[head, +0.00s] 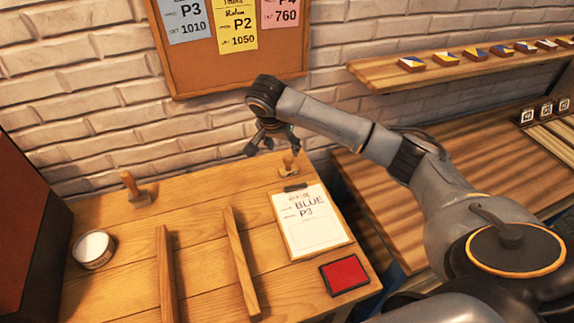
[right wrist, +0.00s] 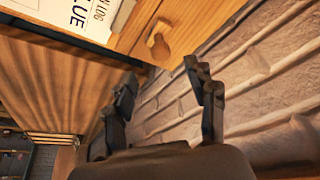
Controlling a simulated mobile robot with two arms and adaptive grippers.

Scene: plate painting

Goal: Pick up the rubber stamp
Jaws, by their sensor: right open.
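A wooden-handled rubber stamp (head: 289,170) stands upright at the back of the table, behind the clipboard. Its wooden handle also shows in the right wrist view (right wrist: 160,47). A second wooden-handled, stamp-like piece (head: 134,190) stands at the back left of the table. My right gripper (head: 270,144) is open and empty, above and just left of the stamp by the clipboard in the head view. In the right wrist view, its spread fingers (right wrist: 161,76) point toward the stamp, apart from it. My left gripper is not in view.
A clipboard (head: 322,237) reading "BLUE P3" lies beside a red pad (head: 344,274). Two wooden rails (head: 240,262) and a round tin (head: 93,249) stand left. The brick wall (head: 90,110) rises close behind the table. A shelf (head: 390,75) with small coloured blocks runs right.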

